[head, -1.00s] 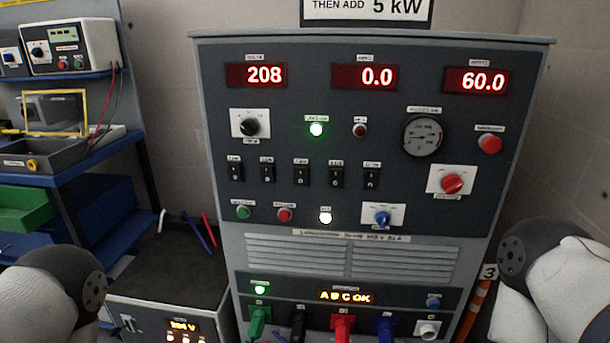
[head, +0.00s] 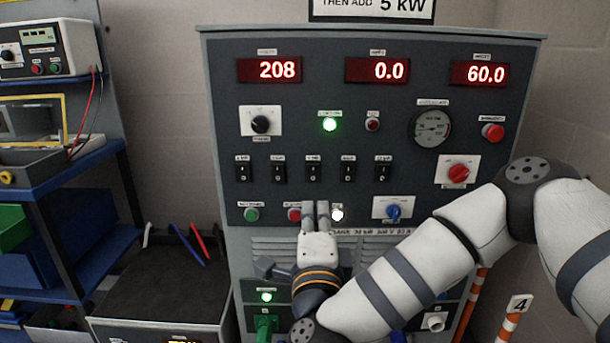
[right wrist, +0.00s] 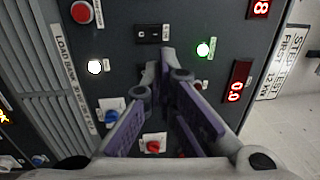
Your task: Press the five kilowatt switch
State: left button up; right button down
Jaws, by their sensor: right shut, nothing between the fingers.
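Several black rocker switches (head: 313,172) sit in a row across the middle of the dark panel, each under a small label too small to read surely. My right gripper (head: 315,206) is shut and empty, its fingers pointing up at the panel, just below the middle switch and between the red button (head: 294,214) and the lit white button (head: 338,214). In the right wrist view the closed fingers (right wrist: 167,62) point at the panel near one black switch (right wrist: 152,34); they hide part of the switch row. I cannot tell whether they touch the panel. My left gripper is not in view.
Displays (head: 268,70) read 208, 0.0 and 60.0. A green lamp (head: 329,124) is lit. A red rotary knob (head: 458,173), a blue knob (head: 393,211) and a red push button (head: 492,131) lie to the right. Blue shelves (head: 75,170) stand at left.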

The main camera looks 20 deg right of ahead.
aim_at(313, 166)
jog(key=x, duration=1.3)
jog(key=shift+f+b, duration=0.1)
jog(key=shift+b, duration=0.2)
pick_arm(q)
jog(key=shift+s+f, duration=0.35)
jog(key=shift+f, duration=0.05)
pick_arm(e)
jog(key=shift+w+d, duration=0.1)
jog(key=shift+w, duration=0.35)
jog(key=shift+w+d+r, duration=0.1)
jog(key=shift+w+r, duration=0.2)
jog(key=shift+w, duration=0.05)
